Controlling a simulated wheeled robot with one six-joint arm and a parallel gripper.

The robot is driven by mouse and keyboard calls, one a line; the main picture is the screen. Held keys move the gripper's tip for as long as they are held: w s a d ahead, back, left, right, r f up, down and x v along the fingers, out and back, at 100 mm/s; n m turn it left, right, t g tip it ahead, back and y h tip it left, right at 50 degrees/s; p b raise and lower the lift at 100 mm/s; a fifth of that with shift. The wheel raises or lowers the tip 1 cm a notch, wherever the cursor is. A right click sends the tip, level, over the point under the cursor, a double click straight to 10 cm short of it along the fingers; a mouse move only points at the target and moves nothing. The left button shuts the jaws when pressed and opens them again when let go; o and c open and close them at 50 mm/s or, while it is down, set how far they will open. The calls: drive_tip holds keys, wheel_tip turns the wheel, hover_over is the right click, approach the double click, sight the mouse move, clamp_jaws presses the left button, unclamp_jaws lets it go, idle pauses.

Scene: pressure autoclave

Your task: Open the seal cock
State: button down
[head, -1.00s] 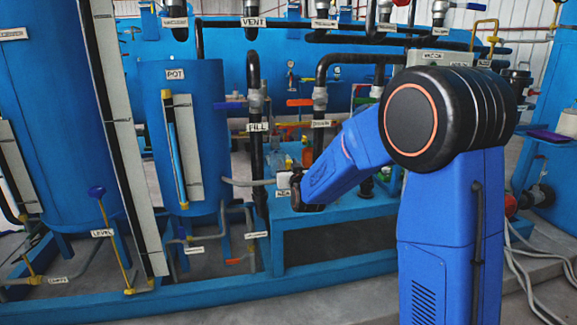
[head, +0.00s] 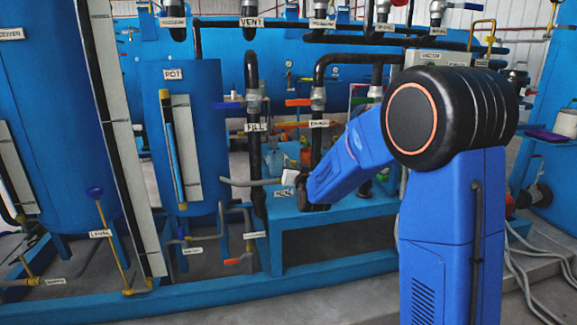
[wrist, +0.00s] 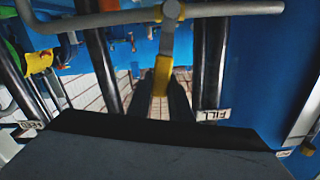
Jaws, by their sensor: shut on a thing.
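The seal cock (wrist: 171,12) sits on a grey pipe in the wrist view, with a flat metal lever running down from it. The lever ends in a yellow grip (wrist: 162,68). My gripper (wrist: 161,92) is shut on this grip, one dark finger on each side. In the head view a small label (head: 283,193) stands by the end of the grey pipe (head: 250,182). My arm's end reaches that spot, and my arm hides most of the cock and the jaws there.
The blue pot tank (head: 208,130) stands left of my arm's end. The dark FILL pipe (head: 256,160) rises close by, and its label (wrist: 214,115) shows in the wrist view. A blue bench (head: 330,212) lies below. Valves with coloured levers crowd behind.

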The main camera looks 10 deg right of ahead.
drive_tip(key=d+f+m, duration=0.7)
drive_tip(key=f+m, duration=0.3)
drive_tip(key=m, duration=0.5)
drive_tip(key=shift+d, duration=0.35)
drive_tip(key=shift+m, duration=0.3)
drive_tip(key=c, duration=1.6)
unclamp_jaws()
drive_tip(key=shift+s, duration=0.15)
